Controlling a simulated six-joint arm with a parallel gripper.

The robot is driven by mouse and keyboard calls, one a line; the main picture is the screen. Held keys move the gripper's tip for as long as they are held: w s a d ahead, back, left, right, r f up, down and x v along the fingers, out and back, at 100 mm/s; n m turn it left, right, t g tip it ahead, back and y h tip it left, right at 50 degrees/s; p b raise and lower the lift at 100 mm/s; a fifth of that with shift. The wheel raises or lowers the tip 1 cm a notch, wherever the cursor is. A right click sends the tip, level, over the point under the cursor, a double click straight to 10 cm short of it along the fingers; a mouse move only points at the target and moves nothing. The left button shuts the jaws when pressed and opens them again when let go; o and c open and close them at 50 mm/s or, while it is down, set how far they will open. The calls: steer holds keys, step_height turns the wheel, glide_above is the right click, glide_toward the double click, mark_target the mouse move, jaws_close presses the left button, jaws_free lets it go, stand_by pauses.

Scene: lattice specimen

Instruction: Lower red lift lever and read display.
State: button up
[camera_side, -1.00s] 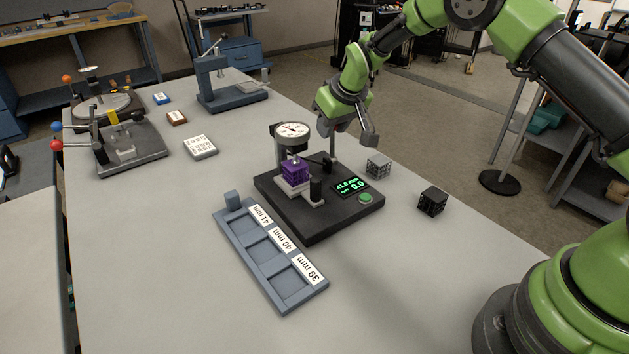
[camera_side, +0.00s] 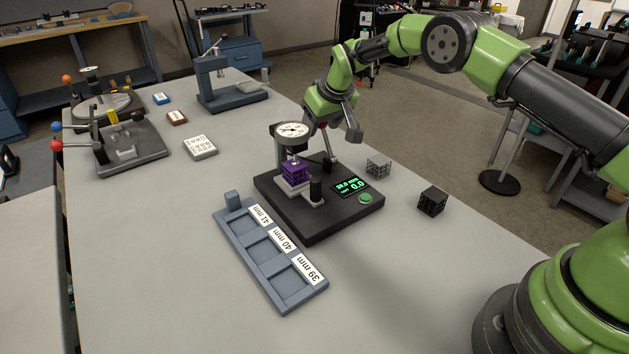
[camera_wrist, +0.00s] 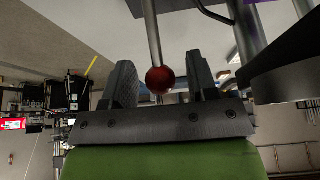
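A dark gauge stand (camera_side: 290,222) with a round dial (camera_side: 291,130) stands on the table. A purple lattice cube (camera_side: 295,172) sits on its stage under the dial. The green-lit display (camera_side: 350,186) shows small digits, a top line of roughly 39.0 mm and a larger 0.0 below; the top line is hard to read. The lift lever (camera_side: 327,143) rises behind the stage, tilted, its top hidden by my gripper (camera_side: 321,124). In the wrist view the lever's red ball (camera_wrist: 160,80) lies between my two fingers (camera_wrist: 161,84), with a visible gap on both sides.
A blue-grey tray (camera_side: 262,262) marked 41, 40 and 39 mm lies in front, its slots empty. A grey lattice cube (camera_side: 379,167) and a black one (camera_side: 432,201) sit to the right. A green button (camera_side: 366,198) is near the display. Other fixtures stand far left.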

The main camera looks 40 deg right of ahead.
mark_target(328, 141)
steer(key=shift+v, duration=2.75)
steer(key=shift+r, duration=0.1)
stand_by(1.9)
